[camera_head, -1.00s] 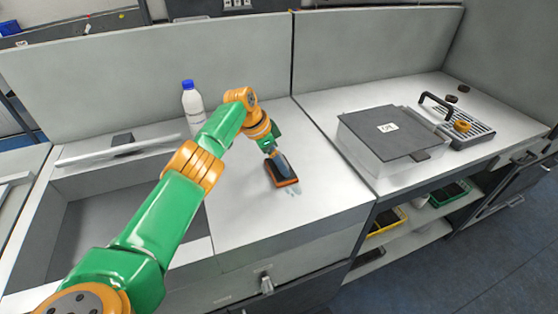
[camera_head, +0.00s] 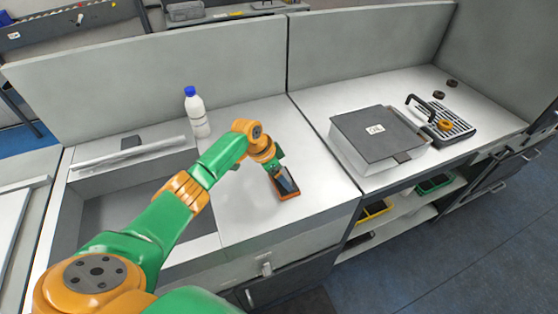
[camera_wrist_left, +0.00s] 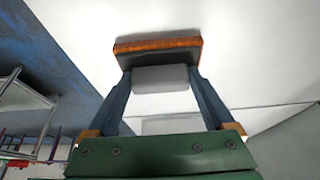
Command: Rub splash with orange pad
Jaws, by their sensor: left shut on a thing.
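The orange pad (camera_head: 289,196) has a dark top and a grey grip block; it sits on the white counter (camera_head: 240,215) right of the sink. My left gripper (camera_head: 281,179) is above the pad, shut on its block. In the left wrist view the two blue fingers (camera_wrist_left: 160,80) hold the grey block, and the orange edge of the pad (camera_wrist_left: 158,44) faces the white surface. I cannot make out the splash now; the pad or gripper may cover it. My right gripper is not in view.
A white bottle with a blue cap (camera_head: 197,112) stands behind my left arm. The sink (camera_head: 120,215) lies left. Counter around the pad is clear.

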